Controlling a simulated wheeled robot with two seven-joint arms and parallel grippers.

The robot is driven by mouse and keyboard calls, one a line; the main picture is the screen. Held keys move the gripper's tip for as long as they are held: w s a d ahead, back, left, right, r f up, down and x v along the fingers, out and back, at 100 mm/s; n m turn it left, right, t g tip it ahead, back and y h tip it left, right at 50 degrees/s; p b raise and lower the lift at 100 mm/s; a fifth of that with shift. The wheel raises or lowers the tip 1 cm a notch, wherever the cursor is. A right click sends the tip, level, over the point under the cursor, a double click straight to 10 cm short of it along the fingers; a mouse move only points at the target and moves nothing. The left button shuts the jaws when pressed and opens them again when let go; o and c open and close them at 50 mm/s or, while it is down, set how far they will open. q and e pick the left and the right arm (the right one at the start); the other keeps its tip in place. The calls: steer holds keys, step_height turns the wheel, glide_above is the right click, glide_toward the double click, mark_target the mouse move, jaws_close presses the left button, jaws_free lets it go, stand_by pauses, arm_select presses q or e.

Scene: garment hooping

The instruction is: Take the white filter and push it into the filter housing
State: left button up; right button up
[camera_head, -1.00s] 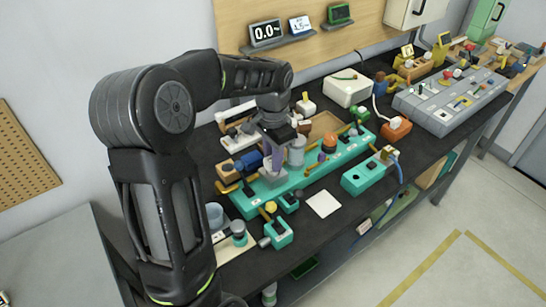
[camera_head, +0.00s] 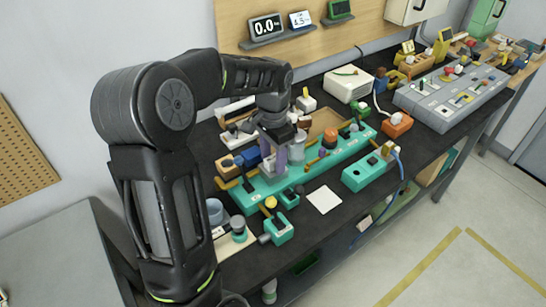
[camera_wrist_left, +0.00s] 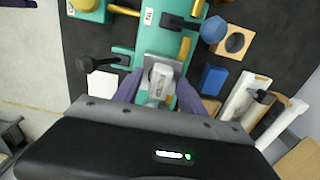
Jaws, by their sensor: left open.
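My left gripper (camera_head: 275,158) is over the teal fixture base (camera_head: 325,165), pointing down, with its two purple fingers apart. In the left wrist view the open fingers (camera_wrist_left: 158,95) stand either side of a short whitish cylinder (camera_wrist_left: 161,77), which looks like the white filter. It sits at a grey block (camera_wrist_left: 150,60) on the teal base, which looks like the filter housing. How deep the cylinder sits, and whether a finger touches it, I cannot tell. In the head view the fingers mostly hide this spot. My right gripper is not in view.
A grey cylinder (camera_head: 297,150) stands close right of the gripper. A blue-capped part (camera_wrist_left: 214,30) and a wooden block with a hole (camera_wrist_left: 234,42) are nearby. White tubes (camera_wrist_left: 240,96) lie behind. A white square pad (camera_head: 323,200) lies in front, with bare dark bench around it.

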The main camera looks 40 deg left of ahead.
mark_target(273, 158)
arm_select(q)
step_height(273, 158, up, 8)
steer(key=shift+f+b, duration=0.1)
steer(key=shift+b, duration=0.3)
stand_by(0.3)
stand_by(0.8)
